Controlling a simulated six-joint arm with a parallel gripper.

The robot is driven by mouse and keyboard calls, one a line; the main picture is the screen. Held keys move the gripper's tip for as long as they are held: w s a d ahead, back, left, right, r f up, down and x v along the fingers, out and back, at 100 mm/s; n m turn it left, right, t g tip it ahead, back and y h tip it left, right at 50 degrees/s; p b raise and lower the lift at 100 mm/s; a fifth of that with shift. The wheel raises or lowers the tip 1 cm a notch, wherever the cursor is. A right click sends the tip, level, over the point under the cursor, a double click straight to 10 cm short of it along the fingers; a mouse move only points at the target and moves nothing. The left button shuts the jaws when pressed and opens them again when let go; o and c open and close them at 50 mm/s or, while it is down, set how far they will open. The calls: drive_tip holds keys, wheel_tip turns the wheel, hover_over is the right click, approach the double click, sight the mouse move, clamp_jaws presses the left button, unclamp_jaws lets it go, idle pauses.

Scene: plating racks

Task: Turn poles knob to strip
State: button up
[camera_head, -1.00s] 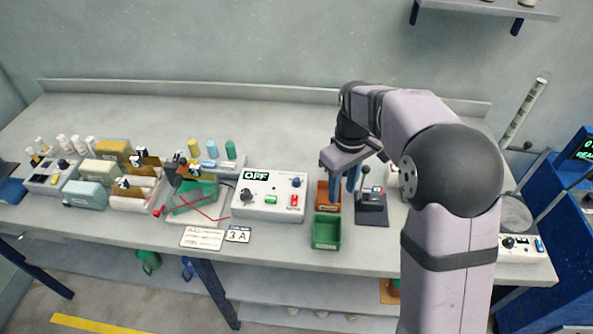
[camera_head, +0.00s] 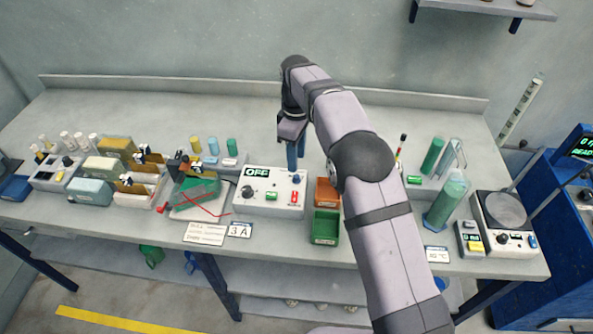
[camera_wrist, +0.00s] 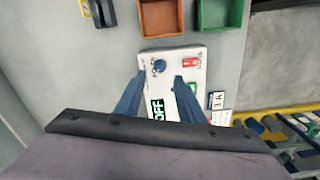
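A white control box (camera_head: 268,206) stands near the bench front with a green-lit display (camera_head: 257,172) reading OFF. It carries a black knob (camera_head: 246,193) at the left, a blue knob (camera_head: 296,178) at the upper right, a red switch (camera_head: 294,197) and a green button (camera_head: 271,196). Which knob is labelled poles is too small to read. My gripper (camera_head: 292,166) is above the box's back right edge. In the wrist view, my gripper (camera_wrist: 159,76) is open, with blue fingers apart and the blue knob (camera_wrist: 159,66) just beyond the gap between their tips. Nothing is held.
An orange bin (camera_head: 327,191) and a green bin (camera_head: 325,228) stand right of the box. A green mat with red wires (camera_head: 200,192) lies left of it. A green cylinder (camera_head: 447,203) and a round-plate device (camera_head: 503,208) stand farther right.

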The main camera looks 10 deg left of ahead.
sight(296, 176)
drive_tip(key=shift+f+p, duration=1.1)
drive_tip(key=shift+f, duration=2.25)
clamp_jaws()
